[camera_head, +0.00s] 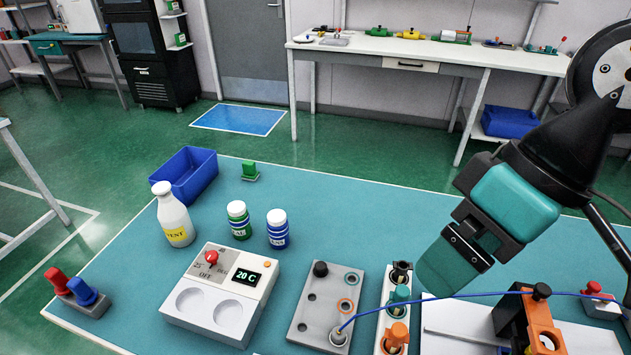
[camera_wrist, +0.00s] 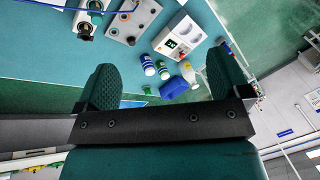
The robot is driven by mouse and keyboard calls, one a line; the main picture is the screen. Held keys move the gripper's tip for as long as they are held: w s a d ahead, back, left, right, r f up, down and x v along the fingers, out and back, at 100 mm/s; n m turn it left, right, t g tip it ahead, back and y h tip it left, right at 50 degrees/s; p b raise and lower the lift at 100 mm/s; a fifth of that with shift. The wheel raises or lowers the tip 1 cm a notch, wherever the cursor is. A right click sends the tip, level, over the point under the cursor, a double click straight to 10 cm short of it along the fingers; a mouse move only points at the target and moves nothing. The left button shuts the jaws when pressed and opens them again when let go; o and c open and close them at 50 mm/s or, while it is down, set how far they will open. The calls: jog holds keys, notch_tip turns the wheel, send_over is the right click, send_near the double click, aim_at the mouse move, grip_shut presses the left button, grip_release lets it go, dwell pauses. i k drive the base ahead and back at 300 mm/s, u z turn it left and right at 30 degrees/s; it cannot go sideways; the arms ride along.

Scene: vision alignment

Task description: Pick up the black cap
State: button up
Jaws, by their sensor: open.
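A small black cap (camera_head: 401,270) sits at the far end of a white holder (camera_head: 385,318), with a teal cap (camera_head: 399,296) and an orange cap (camera_head: 397,335) in line before it. Another black round piece (camera_head: 320,268) stands on the grey plate (camera_head: 302,322) to the left. It also shows in the wrist view (camera_wrist: 131,41). My gripper (camera_head: 445,272) hangs above the table, to the right of the holder, and touches none of these pieces. In the wrist view my gripper's two green fingers (camera_wrist: 165,84) are wide apart with nothing between them.
A blue cable (camera_head: 450,299) runs from the grey plate to the right. A black and orange device (camera_head: 541,320) stands right of the holder. A control box (camera_head: 220,292), two small bottles (camera_head: 238,220), a white bottle (camera_head: 174,215) and a blue bin (camera_head: 186,177) stand left.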

aim_at(321, 267)
jog(key=k, duration=1)
jog(key=u, duration=1.45)
jog(key=i, duration=1.7)
jog(key=z, duration=1.65)
